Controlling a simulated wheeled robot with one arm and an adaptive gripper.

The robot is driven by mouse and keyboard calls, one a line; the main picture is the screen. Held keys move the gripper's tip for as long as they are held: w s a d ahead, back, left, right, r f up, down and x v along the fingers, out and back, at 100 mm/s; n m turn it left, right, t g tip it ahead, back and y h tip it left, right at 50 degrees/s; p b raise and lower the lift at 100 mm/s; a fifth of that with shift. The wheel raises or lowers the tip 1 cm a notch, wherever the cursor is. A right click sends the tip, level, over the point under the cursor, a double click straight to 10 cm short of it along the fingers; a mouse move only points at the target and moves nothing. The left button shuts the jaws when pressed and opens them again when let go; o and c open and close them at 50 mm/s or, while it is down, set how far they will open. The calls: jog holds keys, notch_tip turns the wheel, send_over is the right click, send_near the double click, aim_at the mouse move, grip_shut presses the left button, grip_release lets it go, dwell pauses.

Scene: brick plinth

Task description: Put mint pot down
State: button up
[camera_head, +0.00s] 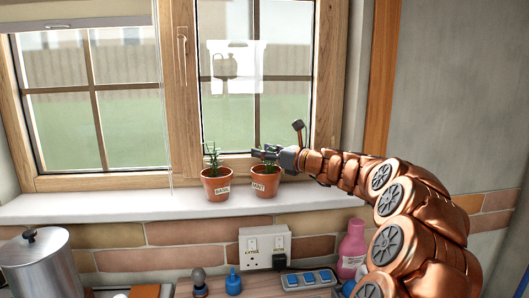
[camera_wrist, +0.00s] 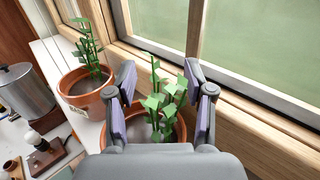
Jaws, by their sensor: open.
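The mint pot (camera_head: 264,185) is a terracotta pot with a "MINT" label and a green plant. It stands upright on the white windowsill (camera_head: 110,205), right of the basil pot (camera_head: 216,187). My gripper (camera_head: 268,153) is at the mint plant, over the pot's rim. In the wrist view my gripper (camera_wrist: 158,112) is open, its two fingers on either side of the mint leaves. The mint pot's rim (camera_wrist: 178,132) shows between and below the fingers; its lower part is hidden by my gripper. I cannot tell whether the fingers touch the pot.
The window frame (camera_head: 110,181) runs close behind the pots. The basil pot also shows at left in the wrist view (camera_wrist: 86,95). Below the sill are a metal pot (camera_head: 38,265), a wall socket (camera_head: 264,247) and a pink bottle (camera_head: 352,248). The sill's left part is clear.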

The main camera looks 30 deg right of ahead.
jog(key=b+v, duration=0.2)
jog(key=v, duration=1)
jog(key=w+a+f+n+g+y, duration=0.15)
jog(key=a+n, duration=0.25)
jog(key=a, duration=0.4)
jog(key=a+f+n+g+y, duration=0.2)
jog(key=a+f+n+g, duration=0.1)
jog(key=a, duration=0.5)
jog(key=s+a+f+n+g, duration=0.3)
jog(key=s+a+f+n, duration=0.1)
jog(key=a, duration=0.4)
jog(key=s+a+f+n+g, duration=0.4)
jog(key=a+f+n, duration=0.1)
jog(key=a, duration=0.3)
jog(key=s+a+f+n+g+h, duration=0.25)
jog(key=s+f+n, duration=0.4)
jog(key=s, duration=0.35)
jog(key=s+a+f+n+g+h, duration=0.25)
jog(key=s+f+n+g, duration=0.2)
jog(key=s+f, duration=0.35)
jog(key=s+d+f+n+h, duration=0.1)
jog(key=s+d+n+h, duration=0.3)
jog(key=s, duration=0.5)
jog(key=shift+d+f+n, duration=0.3)
jog(key=shift+d+n, duration=0.35)
jog(key=shift+n, duration=0.05)
